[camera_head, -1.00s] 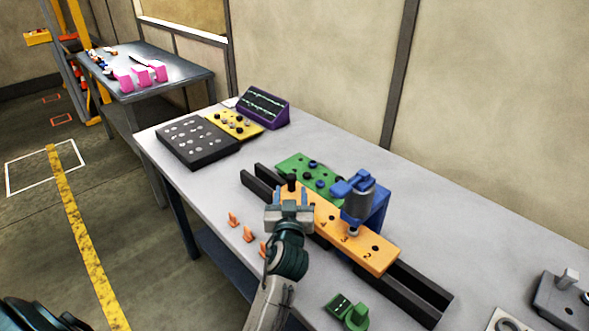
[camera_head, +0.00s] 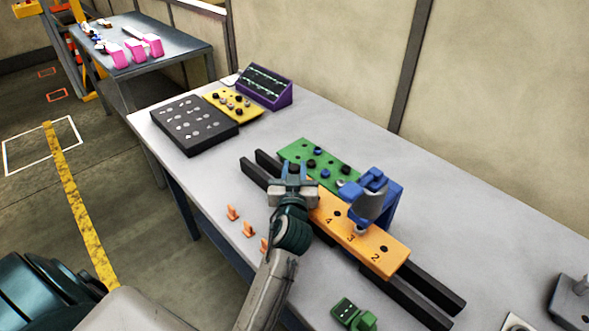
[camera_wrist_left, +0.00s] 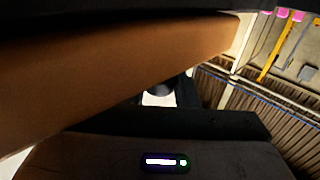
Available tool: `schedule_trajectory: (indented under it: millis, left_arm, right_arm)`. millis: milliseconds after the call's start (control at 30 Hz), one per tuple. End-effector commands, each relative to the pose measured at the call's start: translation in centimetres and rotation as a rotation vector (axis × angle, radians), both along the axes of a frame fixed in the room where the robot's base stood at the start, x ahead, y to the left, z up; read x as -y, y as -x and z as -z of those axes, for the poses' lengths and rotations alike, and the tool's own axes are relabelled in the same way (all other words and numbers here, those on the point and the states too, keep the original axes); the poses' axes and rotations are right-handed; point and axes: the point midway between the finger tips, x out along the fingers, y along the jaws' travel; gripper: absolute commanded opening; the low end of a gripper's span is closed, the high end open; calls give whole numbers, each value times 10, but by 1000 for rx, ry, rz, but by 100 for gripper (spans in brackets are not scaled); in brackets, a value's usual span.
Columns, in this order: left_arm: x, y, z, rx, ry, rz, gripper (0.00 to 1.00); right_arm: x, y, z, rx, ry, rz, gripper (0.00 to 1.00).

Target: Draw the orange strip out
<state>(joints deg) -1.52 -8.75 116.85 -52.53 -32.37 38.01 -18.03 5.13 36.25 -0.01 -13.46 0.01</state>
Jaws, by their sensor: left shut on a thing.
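The orange strip (camera_head: 374,248), marked with numbers and round holes, lies along two black rails (camera_head: 425,283). A blue clamp (camera_head: 376,196) stands over it, its grey plunger tip at the strip's top near the "3". The fingers partly hide the knob and the strip's end. In the left wrist view the strip (camera_wrist_left: 110,80) fills the upper left, close up and shaded. My right gripper is not in view.
A green block (camera_head: 315,163) with knobs sits behind the rails. Small orange pieces (camera_head: 233,213) stand left of my arm. A black tray (camera_head: 194,125), yellow plate (camera_head: 231,104) and purple box (camera_head: 265,87) are further back. A small green device (camera_head: 352,315) is in front.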

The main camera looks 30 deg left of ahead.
Motion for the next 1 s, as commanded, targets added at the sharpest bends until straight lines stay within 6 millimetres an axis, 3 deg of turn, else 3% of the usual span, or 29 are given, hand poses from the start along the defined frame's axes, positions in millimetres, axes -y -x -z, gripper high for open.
schedule_trajectory:
  millis: [267,667,1000]
  left_arm:
    - [-15,-6,2,0,-2,0,0]
    - [-93,-33,3,0,-7,-2,0]
    - [-147,-52,2,-1,0,-2,0]
  right_arm:
    - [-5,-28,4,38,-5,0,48]
    - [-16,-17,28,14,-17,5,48]
    - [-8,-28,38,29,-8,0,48]
